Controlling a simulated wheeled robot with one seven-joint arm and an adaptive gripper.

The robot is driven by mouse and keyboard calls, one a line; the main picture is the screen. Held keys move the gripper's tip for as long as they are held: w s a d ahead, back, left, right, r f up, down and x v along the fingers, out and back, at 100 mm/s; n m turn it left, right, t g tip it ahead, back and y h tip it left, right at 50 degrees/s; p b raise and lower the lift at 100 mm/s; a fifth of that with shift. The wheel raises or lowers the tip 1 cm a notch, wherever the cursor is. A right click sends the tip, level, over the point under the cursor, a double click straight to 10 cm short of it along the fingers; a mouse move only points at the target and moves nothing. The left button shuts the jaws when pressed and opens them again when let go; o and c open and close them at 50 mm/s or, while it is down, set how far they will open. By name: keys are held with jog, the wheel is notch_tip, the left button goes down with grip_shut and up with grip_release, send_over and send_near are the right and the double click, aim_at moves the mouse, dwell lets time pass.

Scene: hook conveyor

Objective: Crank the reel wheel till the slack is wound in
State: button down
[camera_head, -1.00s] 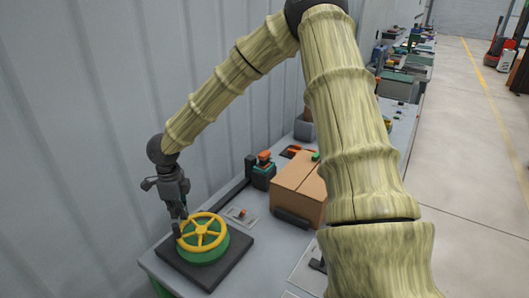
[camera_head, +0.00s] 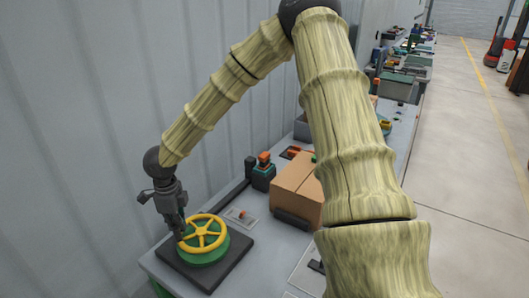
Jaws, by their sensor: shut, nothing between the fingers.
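The reel wheel (camera_head: 207,231) is a yellow spoked handwheel on a green drum (camera_head: 208,258). The drum sits on a dark square base (camera_head: 237,262) at the near left corner of the bench. My gripper (camera_head: 182,236) points down at the left rim of the wheel. Its fingers are shut with nothing between them. The fingertips are at or beside the rim; whether they touch it I cannot tell. No slack line shows in this view.
A cardboard box (camera_head: 297,187) stands on the bench (camera_head: 165,263) to the right of the reel. A dark device with an orange top (camera_head: 263,172) stands behind. A grey corrugated wall (camera_head: 90,130) runs close along the left. The floor at the right is open.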

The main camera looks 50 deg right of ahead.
aim_at(190, 247)
jog(key=shift+s+a, duration=0.1)
jog(key=shift+a, duration=0.1)
jog(key=shift+s+a+p, duration=0.25)
jog(key=shift+s+a, duration=0.1)
jog(key=shift+s, duration=0.5)
jog(key=shift+s+a+p, duration=0.25)
jog(key=shift+s+a, duration=0.1)
jog(key=shift+s, duration=0.5)
jog(key=shift+s+d+p, duration=0.15)
jog(key=shift+s+p, duration=0.15)
jog(key=shift+s, duration=0.6)
jog(key=shift+s+d+p, duration=0.1)
jog(key=shift+s+p, duration=0.2)
jog(key=shift+s, duration=0.6)
